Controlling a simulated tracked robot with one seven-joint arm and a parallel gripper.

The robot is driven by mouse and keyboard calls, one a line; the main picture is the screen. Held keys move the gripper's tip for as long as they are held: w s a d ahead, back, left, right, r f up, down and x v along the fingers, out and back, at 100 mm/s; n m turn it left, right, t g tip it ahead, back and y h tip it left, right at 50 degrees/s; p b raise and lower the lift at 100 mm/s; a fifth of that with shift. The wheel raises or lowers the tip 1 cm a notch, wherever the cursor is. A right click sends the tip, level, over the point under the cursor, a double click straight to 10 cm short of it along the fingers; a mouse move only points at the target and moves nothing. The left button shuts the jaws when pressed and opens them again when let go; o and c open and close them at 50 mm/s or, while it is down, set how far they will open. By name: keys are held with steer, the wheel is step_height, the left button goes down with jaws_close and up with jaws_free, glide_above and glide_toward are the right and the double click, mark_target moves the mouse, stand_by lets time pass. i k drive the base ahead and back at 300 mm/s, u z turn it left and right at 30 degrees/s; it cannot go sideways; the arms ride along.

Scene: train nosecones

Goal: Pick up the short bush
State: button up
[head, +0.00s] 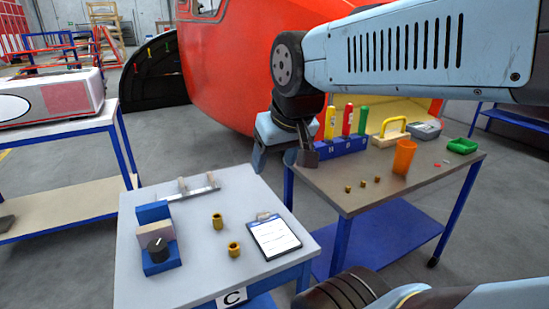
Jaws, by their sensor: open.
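Two brass bushes stand apart on the light-topped table marked C (140,292). One bush (217,222) is farther back, and the other bush (234,249) is nearer the front, left of the clipboard. Both look upright, and I cannot tell for sure which is the short one. Several smaller brass pieces (362,184) are on the brown-topped table (335,198) at the right. My gripper (281,160) is open, with nothing visible between its fingers. It hangs above and behind the bushes, to their right, near the gap between the tables.
A clipboard (274,236), blue blocks with a dark knob (158,247) and a metal rail (195,191) are on the C table. A red nosecone (225,70) stands behind.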

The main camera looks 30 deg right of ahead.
mark_target(233, 247)
steer(key=u, duration=0.25)
steer(key=k, duration=1.55)
steer(key=z, duration=0.7)
steer(key=i, duration=1.05)
